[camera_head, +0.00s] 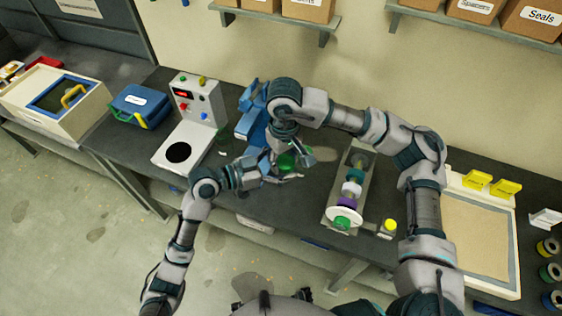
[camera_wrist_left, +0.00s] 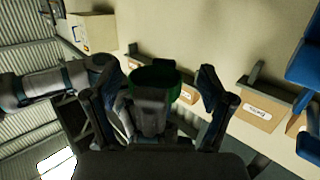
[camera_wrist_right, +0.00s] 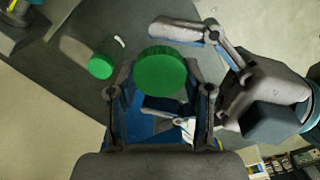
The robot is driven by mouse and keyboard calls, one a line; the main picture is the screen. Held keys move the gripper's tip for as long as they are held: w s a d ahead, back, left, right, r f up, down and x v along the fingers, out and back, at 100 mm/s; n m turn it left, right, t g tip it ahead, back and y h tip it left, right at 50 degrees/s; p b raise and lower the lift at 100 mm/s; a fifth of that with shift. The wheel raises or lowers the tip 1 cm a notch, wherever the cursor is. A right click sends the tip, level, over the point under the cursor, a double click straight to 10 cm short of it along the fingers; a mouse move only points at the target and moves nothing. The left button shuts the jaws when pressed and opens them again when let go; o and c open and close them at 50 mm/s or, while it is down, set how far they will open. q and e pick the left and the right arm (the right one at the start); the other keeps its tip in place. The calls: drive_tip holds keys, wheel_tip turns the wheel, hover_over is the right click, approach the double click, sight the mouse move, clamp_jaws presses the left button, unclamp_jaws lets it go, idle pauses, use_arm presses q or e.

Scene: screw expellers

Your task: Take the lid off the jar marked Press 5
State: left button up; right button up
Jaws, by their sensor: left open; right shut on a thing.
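A green ribbed round piece (camera_wrist_right: 160,72), apparently a jar lid, sits between the fingertips of my right gripper (camera_wrist_right: 160,92), which is shut on it. It also shows in the left wrist view (camera_wrist_left: 153,77), in front of my open left gripper (camera_wrist_left: 162,98), with a dark grey shape over its lower part. In the head view, my left gripper (camera_head: 285,176) and right gripper (camera_head: 284,146) are close together around green parts (camera_head: 287,160), partly hidden. No Press 5 marking is readable.
A second green round piece (camera_wrist_right: 101,67) lies on the dark worktop. Blue bins (camera_head: 247,125) stand close behind my grippers. A white device with a red display (camera_head: 195,100) is left; a grey trough with coloured rings (camera_head: 340,190) is right. Shelves hold boxes (camera_head: 308,8) above.

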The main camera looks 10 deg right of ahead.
use_arm(q)
drive_tip(key=shift+a, duration=0.1)
drive_tip(key=c, duration=1.2)
use_arm(e)
drive_tip(key=shift+a, duration=0.1)
use_arm(q)
drive_tip(key=shift+c, duration=0.2)
use_arm(e)
drive_tip(key=o, duration=1.4)
drive_tip(key=shift+c, duration=0.2)
